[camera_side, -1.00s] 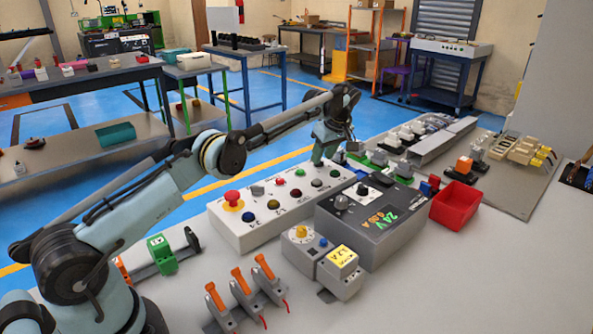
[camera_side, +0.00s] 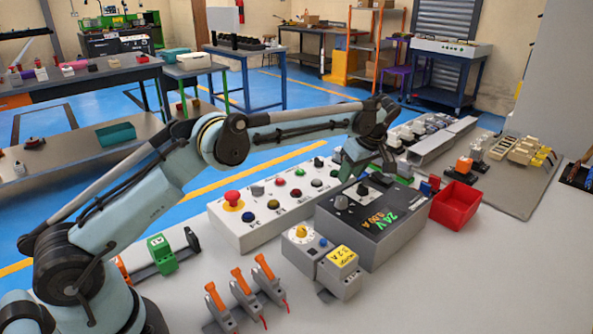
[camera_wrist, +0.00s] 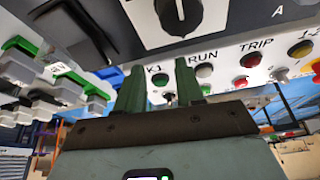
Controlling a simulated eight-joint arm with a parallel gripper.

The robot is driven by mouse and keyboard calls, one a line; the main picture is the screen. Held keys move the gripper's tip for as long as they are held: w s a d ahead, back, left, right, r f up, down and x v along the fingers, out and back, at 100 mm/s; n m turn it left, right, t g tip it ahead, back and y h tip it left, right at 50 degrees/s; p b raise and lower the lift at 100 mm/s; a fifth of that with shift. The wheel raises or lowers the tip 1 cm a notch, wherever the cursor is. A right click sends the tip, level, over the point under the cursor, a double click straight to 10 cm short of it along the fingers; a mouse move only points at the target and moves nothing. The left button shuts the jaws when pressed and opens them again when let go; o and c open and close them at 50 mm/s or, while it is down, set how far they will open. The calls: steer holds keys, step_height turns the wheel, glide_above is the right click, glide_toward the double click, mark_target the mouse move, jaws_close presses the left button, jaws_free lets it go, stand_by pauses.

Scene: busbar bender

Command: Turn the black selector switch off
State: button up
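A black selector knob (camera_wrist: 181,12) with a pale pointer mark sits on a white face at the top of the wrist view, cut off by the frame edge. In the side view a black knob (camera_side: 362,190) sits on the dark power supply box, and a dark knob (camera_side: 319,162) stands at the far end of the white control box (camera_side: 232,228). I cannot tell which is the wrist-view knob. My gripper (camera_wrist: 158,78) has its two green fingers apart with nothing held between them. In the side view my gripper (camera_side: 366,168) is above the far end of the boxes.
The power supply (camera_side: 385,247) has a lit display. A red bin (camera_side: 456,205) stands to its right. Orange-handled clamps (camera_side: 242,285) and a yellow-topped block (camera_side: 342,262) stand in front. The bench at lower right is clear.

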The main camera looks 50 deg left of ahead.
mark_target(318, 159)
steer(key=o, duration=0.4)
steer(key=shift+a, duration=0.15)
steer(key=shift+o, duration=0.3)
steer(key=shift+a+r+m, duration=0.2)
steer(key=shift+a+m, duration=0.1)
steer(key=shift+m, duration=0.1)
steer(key=a+r+m+h, duration=0.1)
steer(key=a+m, duration=0.1)
steer(key=a+r+m+h, duration=0.1)
steer(key=a+m, duration=0.1)
steer(key=m, duration=0.1)
steer(key=s+a+r+m+t, duration=0.1)
steer(key=a+m, duration=0.1)
steer(key=shift+a+r+m+h, duration=0.1)
steer(key=shift+r+m+h, duration=0.3)
steer(key=s+a+r+m+t+h, duration=0.2)
steer(key=s+a+r+m+t, duration=0.1)
steer(key=a+r+m, duration=0.5)
steer(key=shift+m, duration=0.7)
steer(key=x, duration=0.9)
steer(key=d+x, duration=0.1)
steer(key=x, duration=0.4)
steer(key=shift+s+d+f, duration=0.1)
steer(key=shift+s+f, duration=0.15)
steer(key=shift+s, duration=0.1)
steer(key=c, duration=1)
